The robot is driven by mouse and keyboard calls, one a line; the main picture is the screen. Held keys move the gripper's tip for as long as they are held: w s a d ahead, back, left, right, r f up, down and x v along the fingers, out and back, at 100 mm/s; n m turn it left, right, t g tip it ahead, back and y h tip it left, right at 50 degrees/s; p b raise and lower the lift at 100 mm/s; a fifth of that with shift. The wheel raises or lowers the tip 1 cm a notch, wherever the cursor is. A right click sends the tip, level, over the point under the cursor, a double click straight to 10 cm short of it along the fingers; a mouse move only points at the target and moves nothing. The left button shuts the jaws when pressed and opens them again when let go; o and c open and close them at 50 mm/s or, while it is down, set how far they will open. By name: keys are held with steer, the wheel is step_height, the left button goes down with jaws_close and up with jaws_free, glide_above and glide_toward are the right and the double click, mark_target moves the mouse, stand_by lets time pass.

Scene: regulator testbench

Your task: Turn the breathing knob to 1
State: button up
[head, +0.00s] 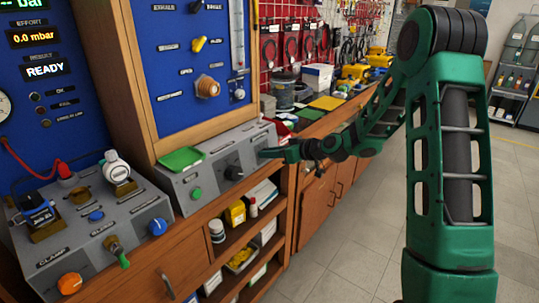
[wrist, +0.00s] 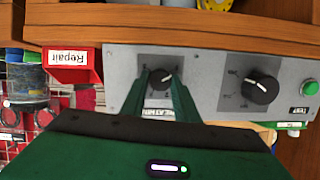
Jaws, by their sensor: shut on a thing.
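The small black knob (wrist: 160,77) is on the grey panel (wrist: 205,70) in the wrist view, with a white pointer mark and small numerals around it. Its label below is partly covered by my fingers, so I cannot read it fully. My green gripper (wrist: 161,86) has one finger on each side of this knob and is shut on it. In the head view my gripper (head: 265,153) reaches the right end of the grey panel (head: 215,170) from the right, and the small knob is hidden there.
A larger black knob (wrist: 260,90) and a green button (wrist: 309,87) are on the same panel. A red Repair bin (wrist: 75,66) is beside it. A green tray (head: 181,159) lies on the panel top. Open floor (head: 350,240) is at right.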

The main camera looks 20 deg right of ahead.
steer(key=shift+w+d+f+m+g+y, duration=0.15)
steer(key=shift+m+y, duration=0.3)
steer(key=shift+m, duration=1.4)
steer(key=shift+w+d+r+m+g+y, duration=0.2)
steer(key=shift+m+y, duration=0.25)
steer(key=shift+m, duration=1.4)
steer(key=shift+s+d, duration=0.1)
steer(key=o, duration=0.9)
steer(key=shift+o, duration=0.8)
steer(key=shift+s, duration=0.1)
steer(key=v, duration=1)
steer(key=shift+s+d, duration=0.15)
